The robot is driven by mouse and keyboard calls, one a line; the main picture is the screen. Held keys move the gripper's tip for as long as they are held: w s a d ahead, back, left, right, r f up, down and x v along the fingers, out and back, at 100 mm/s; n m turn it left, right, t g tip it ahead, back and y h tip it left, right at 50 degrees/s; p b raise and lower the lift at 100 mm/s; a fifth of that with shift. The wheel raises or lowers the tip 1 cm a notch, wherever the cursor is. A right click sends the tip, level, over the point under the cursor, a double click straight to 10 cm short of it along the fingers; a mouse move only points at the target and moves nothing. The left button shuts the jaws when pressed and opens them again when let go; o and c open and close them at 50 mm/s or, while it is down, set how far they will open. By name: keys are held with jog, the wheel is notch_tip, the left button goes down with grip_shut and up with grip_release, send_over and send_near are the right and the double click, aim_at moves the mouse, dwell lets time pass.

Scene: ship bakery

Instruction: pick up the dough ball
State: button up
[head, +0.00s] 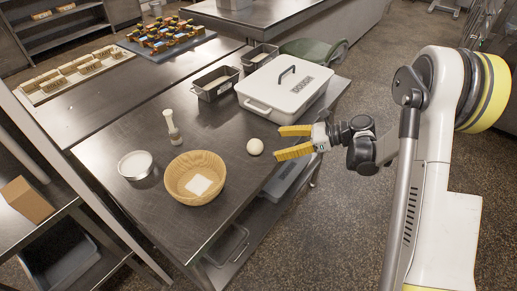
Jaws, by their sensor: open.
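The dough ball (255,147) is small, pale and round. It rests on the steel table near its right edge, between the basket and the white dough box. My gripper (279,142) has yellow fingers spread apart and pointing left at the ball. The fingertips are just right of the ball, with nothing seen between the fingers. In this single view I cannot tell their exact height above the table or whether they touch the ball.
A wicker basket (180,181) with a white card stands left of the ball. A lidded white box (262,104) labelled DOUGH, loaf tins (213,94), a pestle-like tool (173,132) and a round tin (135,171) share the table (110,143). Clear steel surrounds the ball.

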aim_at(260, 144)
jog(key=b+x, duration=0.1)
jog(key=x, duration=0.2)
jog(key=b+x, duration=0.1)
jog(key=x, duration=0.2)
jog(key=b+x, duration=0.1)
jog(key=x, duration=0.2)
jog(key=shift+w+a+r, duration=0.15)
jog(key=shift+w, duration=0.25)
jog(key=c, duration=1.3)
jog(key=shift+c, duration=0.2)
